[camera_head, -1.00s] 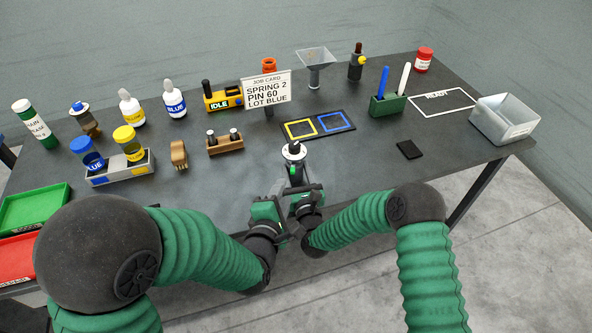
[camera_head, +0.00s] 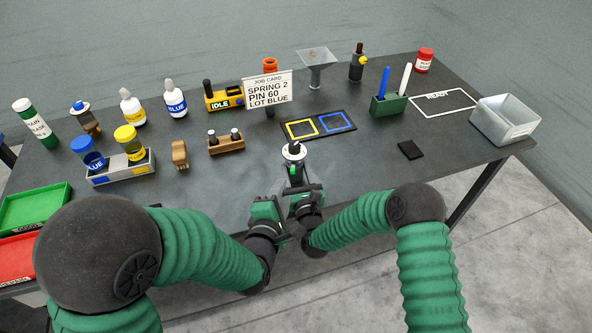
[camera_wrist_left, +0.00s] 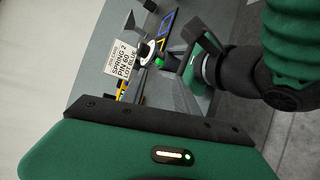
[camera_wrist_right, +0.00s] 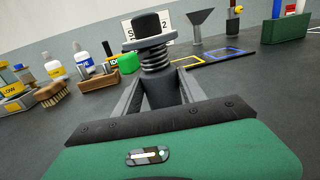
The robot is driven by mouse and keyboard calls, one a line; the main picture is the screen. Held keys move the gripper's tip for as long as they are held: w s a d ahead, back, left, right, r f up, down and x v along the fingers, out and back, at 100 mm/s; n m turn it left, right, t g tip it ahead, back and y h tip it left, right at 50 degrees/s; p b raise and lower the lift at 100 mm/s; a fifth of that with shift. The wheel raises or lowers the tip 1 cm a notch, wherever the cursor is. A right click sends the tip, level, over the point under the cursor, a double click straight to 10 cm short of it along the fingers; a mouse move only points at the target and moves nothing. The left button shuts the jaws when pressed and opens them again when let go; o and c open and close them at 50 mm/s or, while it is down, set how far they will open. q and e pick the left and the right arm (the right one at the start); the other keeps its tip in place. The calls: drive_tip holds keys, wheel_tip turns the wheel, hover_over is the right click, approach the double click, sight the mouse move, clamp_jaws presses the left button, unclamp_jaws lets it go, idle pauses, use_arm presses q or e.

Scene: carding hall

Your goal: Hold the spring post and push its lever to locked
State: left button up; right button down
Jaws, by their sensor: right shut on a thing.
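The spring post (camera_head: 293,152) stands upright near the table's front edge. In the right wrist view it shows a black cap, a grey disc and a dark coil spring (camera_wrist_right: 155,58) above a dark body. My right gripper (camera_head: 297,187) is shut around the post's body, below the spring. A green lever end (camera_wrist_right: 128,62) sticks out beside the spring, to the left in the right wrist view. My left gripper (camera_head: 279,190) is just left of the post and close to the right gripper. Its fingertips are hard to make out, and I cannot tell whether it touches the lever.
A job card (camera_head: 268,88) reads spring 2, pin 60, lot blue. Behind the post lies a mat with yellow and blue squares (camera_head: 319,125). A wooden block with pegs (camera_head: 226,145) and a brush (camera_head: 180,154) stand to the left. A black pad (camera_head: 410,150) lies right.

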use_arm(q)
drive_tip(key=shift+c, duration=1.1)
drive_tip(key=w+a+m, duration=0.1)
drive_tip(key=w+a+f+m+g, duration=0.1)
drive_tip(key=w, duration=0.1)
drive_tip(key=w+a+f+m+g+y, duration=0.1)
drive_tip(key=shift+w+f, duration=0.1)
drive_tip(key=shift+w, duration=0.1)
clamp_jaws()
drive_tip(key=w+a+r+m+g+h, duration=0.3)
drive_tip(key=a+r+m+g, duration=0.4)
drive_tip(key=m, duration=1.1)
drive_tip(key=shift+r+g+h, duration=0.4)
drive_tip(key=shift+r+h, duration=0.1)
drive_tip(key=shift+r, duration=0.25)
